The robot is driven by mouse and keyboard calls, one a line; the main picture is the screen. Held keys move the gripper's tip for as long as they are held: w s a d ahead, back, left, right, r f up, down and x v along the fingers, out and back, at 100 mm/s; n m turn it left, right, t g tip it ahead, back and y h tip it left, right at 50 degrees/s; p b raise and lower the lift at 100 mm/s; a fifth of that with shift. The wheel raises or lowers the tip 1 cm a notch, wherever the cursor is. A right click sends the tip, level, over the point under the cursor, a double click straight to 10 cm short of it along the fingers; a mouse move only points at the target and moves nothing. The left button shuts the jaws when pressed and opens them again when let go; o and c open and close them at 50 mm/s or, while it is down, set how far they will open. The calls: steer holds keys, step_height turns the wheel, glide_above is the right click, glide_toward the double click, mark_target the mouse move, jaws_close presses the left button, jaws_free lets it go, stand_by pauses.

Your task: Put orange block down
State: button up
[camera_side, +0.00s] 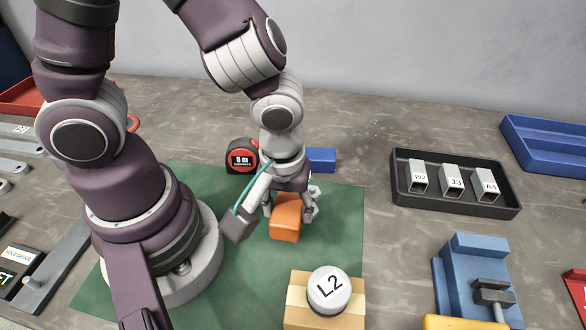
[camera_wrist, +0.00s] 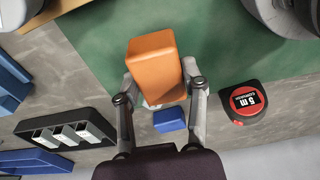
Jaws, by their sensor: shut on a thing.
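The orange block (camera_side: 285,222) is between the fingers of my gripper (camera_side: 290,207) over the green mat (camera_side: 338,225). In the wrist view, the orange block (camera_wrist: 153,68) has one finger of my gripper (camera_wrist: 161,80) on each side. The gripper is shut on it. I cannot tell whether the underside of the block touches the mat or hangs just above it. Part of the block's upper end is hidden by the gripper in the side view.
A tape measure (camera_side: 242,158) and a blue block (camera_side: 322,160) lie behind the gripper. A box with a white L2 cylinder (camera_side: 328,290) stands in front. Mat right of the block is clear.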

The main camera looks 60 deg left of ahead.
glide_above(369, 231)
steer(key=shift+s+d+f, duration=0.15)
steer(key=shift+s+f, duration=0.2)
steer(key=shift+f, duration=0.25)
steer(key=shift+w+d+f, duration=0.1)
steer(key=shift+w+f, duration=0.05)
steer(key=shift+f, duration=1.6)
steer(key=shift+f, duration=0.4)
steer(key=o, duration=1.2)
